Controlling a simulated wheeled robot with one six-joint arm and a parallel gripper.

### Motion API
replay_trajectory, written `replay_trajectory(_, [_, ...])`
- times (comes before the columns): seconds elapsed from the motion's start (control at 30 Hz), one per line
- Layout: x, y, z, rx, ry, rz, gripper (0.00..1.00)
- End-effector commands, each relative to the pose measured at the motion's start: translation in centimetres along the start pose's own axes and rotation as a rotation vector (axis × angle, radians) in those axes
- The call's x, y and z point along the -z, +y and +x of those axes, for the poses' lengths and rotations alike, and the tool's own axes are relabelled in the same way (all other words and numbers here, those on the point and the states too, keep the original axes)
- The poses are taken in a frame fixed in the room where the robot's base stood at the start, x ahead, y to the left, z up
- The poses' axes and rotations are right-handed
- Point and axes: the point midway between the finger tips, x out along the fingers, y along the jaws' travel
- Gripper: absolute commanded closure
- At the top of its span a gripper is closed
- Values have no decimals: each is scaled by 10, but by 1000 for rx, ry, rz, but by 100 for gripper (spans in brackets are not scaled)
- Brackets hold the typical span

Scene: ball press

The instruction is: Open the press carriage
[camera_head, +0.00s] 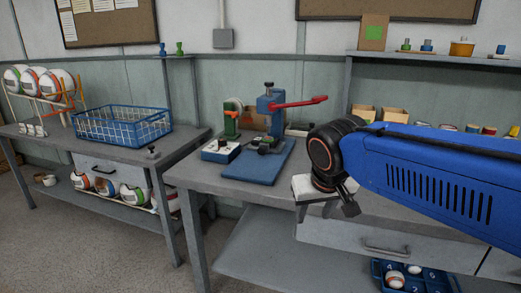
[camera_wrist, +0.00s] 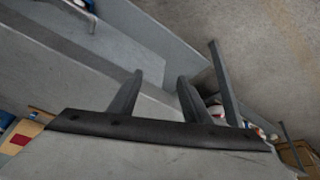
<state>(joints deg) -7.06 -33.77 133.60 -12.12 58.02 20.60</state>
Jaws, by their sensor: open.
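The blue press (camera_head: 269,112) stands on a blue base plate (camera_head: 258,170) on the middle bench, with a red lever (camera_head: 300,103) reaching out to the right. A small dark part, possibly the carriage, sits low at the foot of the press; I cannot tell its state. My gripper (camera_head: 347,203) is to the right of the press and apart from it, over the bench's front edge, pointing downward. In the wrist view my gripper (camera_wrist: 160,76) shows two dark fingers spread apart with nothing between them. The press does not show clearly there.
A small green device (camera_head: 231,119) and a white-topped control box (camera_head: 221,150) stand left of the press. A blue wire basket (camera_head: 122,125) is on the left bench (camera_head: 60,150). A blue tray with white balls (camera_head: 396,279) is low at right. My blue arm covers the bench's right side.

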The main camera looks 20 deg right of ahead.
Motion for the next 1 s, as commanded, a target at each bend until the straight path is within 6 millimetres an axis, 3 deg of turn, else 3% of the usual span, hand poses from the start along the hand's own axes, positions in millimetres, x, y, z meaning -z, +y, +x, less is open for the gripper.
replay_trajectory(0.03, [21,-5,-3,-19,6,16,56])
replay_trajectory(0.27, [110,-29,-19,-110,73,132,56])
replay_trajectory(0.6, [233,-93,-35,-197,235,316,56])
replay_trajectory(0.8, [275,-124,-41,-209,314,393,56])
replay_trajectory(1.0, [286,-131,-40,-212,337,417,56])
